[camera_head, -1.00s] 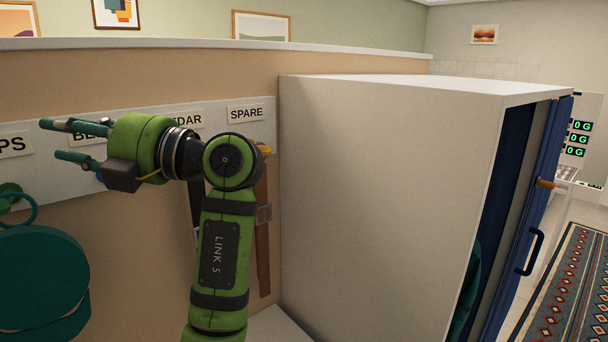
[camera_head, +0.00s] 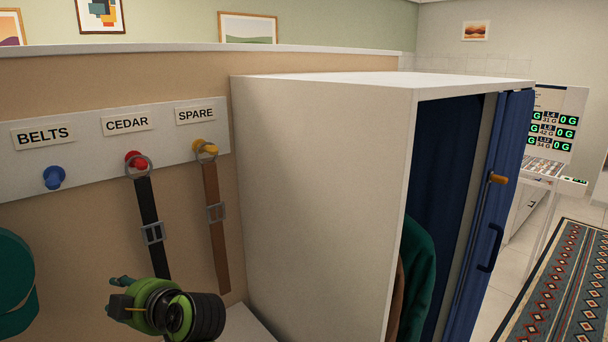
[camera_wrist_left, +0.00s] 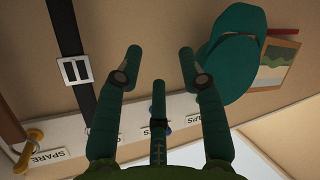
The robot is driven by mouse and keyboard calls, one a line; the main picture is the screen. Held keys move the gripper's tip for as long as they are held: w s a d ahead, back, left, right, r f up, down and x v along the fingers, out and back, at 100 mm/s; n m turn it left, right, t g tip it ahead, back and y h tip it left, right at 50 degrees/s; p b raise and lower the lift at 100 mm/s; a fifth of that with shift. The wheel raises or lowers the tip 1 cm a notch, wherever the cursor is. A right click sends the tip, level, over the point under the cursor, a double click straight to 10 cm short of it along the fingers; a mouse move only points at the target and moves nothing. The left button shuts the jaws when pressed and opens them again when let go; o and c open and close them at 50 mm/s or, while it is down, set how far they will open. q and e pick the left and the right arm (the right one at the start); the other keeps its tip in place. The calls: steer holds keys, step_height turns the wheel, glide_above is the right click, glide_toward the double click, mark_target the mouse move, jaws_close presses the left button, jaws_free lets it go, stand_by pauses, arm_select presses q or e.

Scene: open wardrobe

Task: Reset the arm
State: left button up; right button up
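My left gripper (camera_head: 118,293) is low in the head view, left of the wardrobe and below the hanging black belt, partly hidden by its own green wrist. In the left wrist view its fingers (camera_wrist_left: 160,57) are spread, with nothing between them. The black belt (camera_head: 148,212) hangs from the red peg (camera_head: 135,160) under the CEDAR label. In the wrist view the black belt (camera_wrist_left: 70,50) is left of the fingers, and a dark green cap (camera_wrist_left: 231,60) is at the right. My right gripper is not in view.
A brown belt (camera_head: 216,225) hangs from the yellow peg (camera_head: 204,148) under SPARE. The blue peg (camera_head: 53,178) under BELTS is bare. The white wardrobe (camera_head: 320,190) stands to the right, its blue door (camera_head: 502,200) open, garments (camera_head: 416,270) inside. A patterned rug (camera_head: 565,285) lies beyond.

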arm_select(q)
steer(key=s+d+f+m+h, duration=0.2)
steer(key=s+f+m+h, duration=0.3)
steer(key=f, duration=0.6)
steer(key=s+d+f+m+h, duration=0.2)
steer(key=s+f+m, duration=0.45)
steer(key=f, duration=0.35)
steer(key=s+d+f+m+g+h, duration=0.2)
steer(key=s+d+f+m+h, duration=0.15)
steer(key=s, duration=0.45)
steer(key=s+d+f+m+g+h, duration=0.2)
steer(key=s+d+f+m, duration=0.25)
steer(key=s, duration=0.45)
step_height(320, 180, down, 28)
steer(key=s+g+b, duration=0.1)
steer(key=s+b, duration=0.1)
steer(key=b, duration=0.4)
steer(key=s+a+f+g+b, duration=0.1)
steer(key=s+f+b, duration=0.3)
steer(key=s+f, duration=1.1)
step_height(320, 180, down, 3)
steer(key=shift+a+f, duration=0.15)
steer(key=shift+a, duration=0.45)
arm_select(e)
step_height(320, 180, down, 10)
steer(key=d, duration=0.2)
